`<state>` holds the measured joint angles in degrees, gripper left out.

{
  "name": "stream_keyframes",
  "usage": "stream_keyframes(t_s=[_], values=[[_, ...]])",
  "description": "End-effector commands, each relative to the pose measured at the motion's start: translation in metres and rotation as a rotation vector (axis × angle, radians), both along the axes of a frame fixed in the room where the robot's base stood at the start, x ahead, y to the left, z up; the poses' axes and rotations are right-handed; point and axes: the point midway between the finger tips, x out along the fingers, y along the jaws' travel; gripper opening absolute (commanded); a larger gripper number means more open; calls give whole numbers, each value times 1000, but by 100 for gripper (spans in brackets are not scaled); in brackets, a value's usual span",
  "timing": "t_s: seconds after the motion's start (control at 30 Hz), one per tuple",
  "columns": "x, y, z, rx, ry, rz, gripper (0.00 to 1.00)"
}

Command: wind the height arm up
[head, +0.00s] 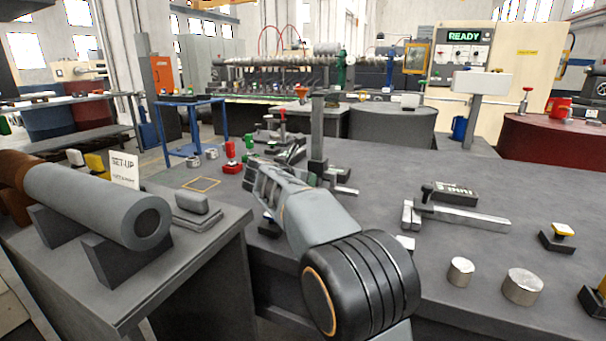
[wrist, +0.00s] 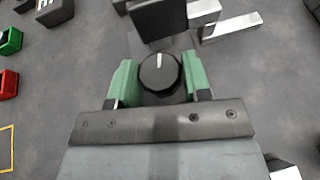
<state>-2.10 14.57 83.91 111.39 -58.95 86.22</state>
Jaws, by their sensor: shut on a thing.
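In the wrist view my gripper (wrist: 160,82) has its two green fingers on either side of a round black knob (wrist: 160,74) with a white pointer mark, and is shut on it. The mark points nearly straight up in the picture. Just beyond the knob stands a dark upright post (wrist: 158,18), with a silver bar beside it. In the head view the post (head: 318,135) rises from the grey bench. My gripper (head: 268,182) reaches low beside its foot there, and the knob is hidden. I cannot clearly make out the height arm.
A silver caliper-like tool (head: 465,217) and two metal cylinders (head: 522,286) lie on the bench to the right. A grey barrel (head: 100,205) rests on dark supports on the left table. Red and green small items (head: 231,155) stand behind my gripper.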

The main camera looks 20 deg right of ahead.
Motion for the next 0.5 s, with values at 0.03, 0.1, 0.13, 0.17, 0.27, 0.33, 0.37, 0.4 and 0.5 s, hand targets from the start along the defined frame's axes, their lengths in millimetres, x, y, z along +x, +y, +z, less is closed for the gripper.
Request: stream_keyframes(t_s=[0.03, 0.1, 0.13, 0.17, 0.27, 0.33, 0.37, 0.4, 0.5], values=[[2, 2, 7, -1, 1, -40, 20], [3, 2, 8, -2, 1, -108, 20], [3, 2, 8, -2, 1, -136, 20], [3, 2, 8, -1, 0, -165, 20], [4, 2, 9, -3, 0, -261, 20], [4, 2, 9, -3, -1, -327, 20], [4, 2, 10, -4, -2, -356, 20], [5, 2, 10, -4, -2, -394, 20], [5, 2, 10, -5, -3, -490, 20]])
